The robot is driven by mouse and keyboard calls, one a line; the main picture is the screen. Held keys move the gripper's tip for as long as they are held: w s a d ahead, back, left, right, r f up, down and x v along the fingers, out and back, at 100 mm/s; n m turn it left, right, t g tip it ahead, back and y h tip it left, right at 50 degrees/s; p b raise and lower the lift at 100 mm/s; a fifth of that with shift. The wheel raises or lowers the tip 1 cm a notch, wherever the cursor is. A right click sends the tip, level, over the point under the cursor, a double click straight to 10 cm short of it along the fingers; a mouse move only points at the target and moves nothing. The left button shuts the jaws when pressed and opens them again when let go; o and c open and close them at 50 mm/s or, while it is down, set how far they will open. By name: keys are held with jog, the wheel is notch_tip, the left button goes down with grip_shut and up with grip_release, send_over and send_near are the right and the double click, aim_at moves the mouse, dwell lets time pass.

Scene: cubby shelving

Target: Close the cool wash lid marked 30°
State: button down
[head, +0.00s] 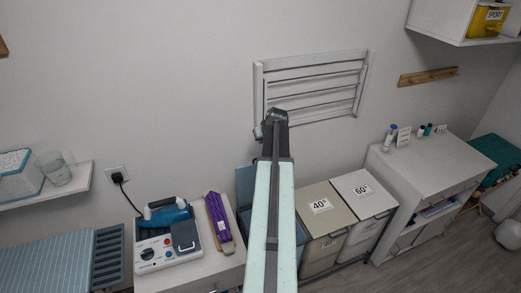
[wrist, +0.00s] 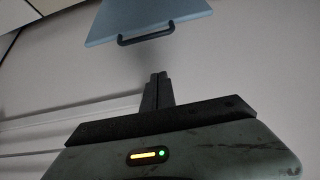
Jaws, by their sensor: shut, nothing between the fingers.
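The blue lid (head: 246,184) stands raised against the wall, left of the 40° bin and partly hidden behind my arm. Its 30° mark does not show in either view. In the wrist view the blue lid (wrist: 150,18) is at the top, with a dark bar handle (wrist: 147,38) on its edge nearest my gripper. My gripper (wrist: 157,80) is shut and empty, and apart from the handle. In the head view my gripper (head: 272,122) is at the far end of my arm, in front of the wall rack. The blue bin (head: 301,235) below is mostly hidden by my arm.
The beige 40° lid (head: 322,208) and white 60° lid (head: 361,193) are down, to the right. A cabinet with a steam iron (head: 165,216) and a purple package (head: 217,218) stands left. A folding wall rack (head: 315,85) hangs above the bins.

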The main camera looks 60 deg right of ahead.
jog(key=shift+w+d+f+b, duration=0.15)
jog(key=shift+w+f+b, duration=0.15)
jog(key=shift+f+b, duration=1.25)
jog(key=shift+w+d+f+b, duration=0.2)
jog(key=shift+w+f+b, duration=0.1)
jog(key=shift+f+b, duration=1.25)
jog(key=shift+w+d+f+b, duration=0.15)
jog(key=shift+w+f+b, duration=0.15)
jog(key=shift+f+b, duration=1.2)
